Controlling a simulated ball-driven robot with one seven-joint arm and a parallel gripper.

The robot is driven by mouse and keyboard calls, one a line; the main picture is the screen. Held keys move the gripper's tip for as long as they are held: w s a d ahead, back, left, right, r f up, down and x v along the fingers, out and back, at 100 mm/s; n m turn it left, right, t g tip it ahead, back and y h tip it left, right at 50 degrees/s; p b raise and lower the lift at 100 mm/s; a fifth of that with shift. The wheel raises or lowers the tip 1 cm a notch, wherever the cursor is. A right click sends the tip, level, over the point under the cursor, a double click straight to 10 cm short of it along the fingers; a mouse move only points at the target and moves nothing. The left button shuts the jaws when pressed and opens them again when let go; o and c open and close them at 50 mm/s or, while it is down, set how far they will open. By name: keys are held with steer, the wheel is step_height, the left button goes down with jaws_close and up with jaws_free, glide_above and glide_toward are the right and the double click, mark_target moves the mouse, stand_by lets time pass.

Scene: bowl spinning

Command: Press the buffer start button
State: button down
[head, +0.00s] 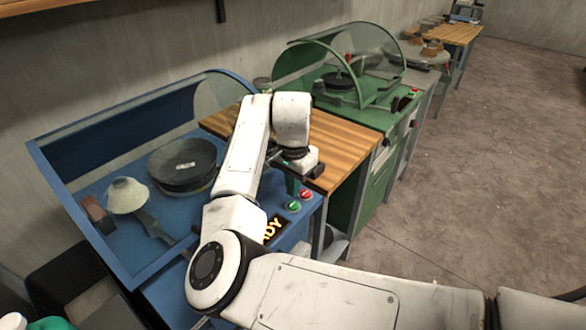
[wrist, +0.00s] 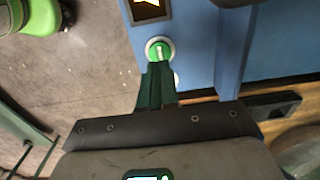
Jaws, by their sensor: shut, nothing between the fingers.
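The blue machine (head: 165,265) has a green button (head: 293,206) and a red button (head: 306,194) on its front panel, beside a dark display with yellow letters ending in "ADY" (head: 272,229). In the wrist view the green button (wrist: 160,50) bears a white mark and has a pale ring. My gripper (wrist: 158,68) is shut and empty, its dark green fingertips over the lower edge of this button. I cannot tell whether they touch it. A second button (wrist: 177,79) is mostly hidden behind the fingers. In the head view my gripper (head: 291,183) is just above the buttons.
The blue machine has a clear hood (head: 215,92), a dark round disc (head: 183,163) and a pale dome-shaped piece (head: 127,195). A wooden top (head: 345,150) adjoins it. A green hooded machine (head: 372,190) stands behind. Open floor (head: 480,190) lies to the right.

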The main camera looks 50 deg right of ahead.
mark_target(293, 204)
steer(key=shift+f, duration=1.75)
steer(key=shift+f, duration=0.1)
